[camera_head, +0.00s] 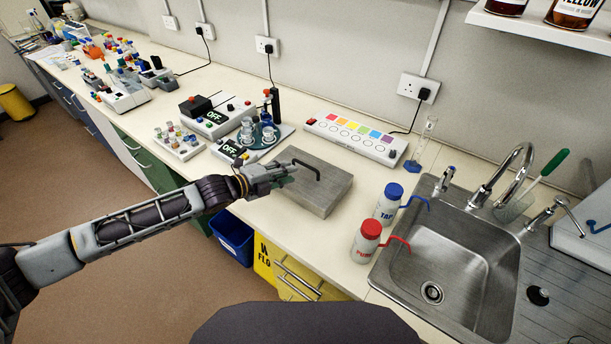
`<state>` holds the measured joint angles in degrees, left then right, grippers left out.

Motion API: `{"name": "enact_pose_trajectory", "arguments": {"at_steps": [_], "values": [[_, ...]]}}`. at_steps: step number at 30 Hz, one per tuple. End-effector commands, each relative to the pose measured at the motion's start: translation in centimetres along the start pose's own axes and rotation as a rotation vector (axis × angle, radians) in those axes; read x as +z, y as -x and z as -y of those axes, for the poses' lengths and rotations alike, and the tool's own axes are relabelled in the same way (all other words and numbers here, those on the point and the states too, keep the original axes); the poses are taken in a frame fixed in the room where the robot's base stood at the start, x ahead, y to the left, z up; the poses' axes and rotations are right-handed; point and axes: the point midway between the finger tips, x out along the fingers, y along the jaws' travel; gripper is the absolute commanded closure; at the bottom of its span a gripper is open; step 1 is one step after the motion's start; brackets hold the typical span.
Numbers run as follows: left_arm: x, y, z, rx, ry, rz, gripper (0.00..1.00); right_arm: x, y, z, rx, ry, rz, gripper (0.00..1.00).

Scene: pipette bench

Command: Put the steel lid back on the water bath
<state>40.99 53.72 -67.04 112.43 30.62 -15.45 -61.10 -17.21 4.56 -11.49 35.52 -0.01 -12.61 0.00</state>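A low, grey steel box with a flat top (322,191) stands on the bench left of the sink, and I take it for the water bath with its steel lid. A black bar handle (306,166) rises from the top. The top looks level, and I see no opening into the box. I cannot tell the lid's seam from the body. My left gripper (287,173) reaches in from the left, with its fingertips over the box's left part, close to the handle. Whether the fingers touch the handle or are closed is too small to tell. My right gripper is out of view.
A blue-capped bottle (389,204) and a red-capped wash bottle (366,242) stand between the box and the sink (447,262). A coloured-button strip (355,138) lies behind the box. A round tray with glassware (264,135) and a small OFF-display device (231,151) stand behind my gripper.

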Motion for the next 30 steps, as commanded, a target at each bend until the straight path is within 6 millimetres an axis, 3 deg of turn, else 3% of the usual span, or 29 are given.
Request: {"name": "enact_pose_trajectory", "arguments": {"at_steps": [15,30], "values": [[0.0,-3.8,0.1,0.0,0.0,0.0,0.76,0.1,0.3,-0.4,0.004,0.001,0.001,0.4],[0.0,-4.2,0.0,0.001,0.0,0.0,0.76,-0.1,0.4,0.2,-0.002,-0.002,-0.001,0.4]]}}
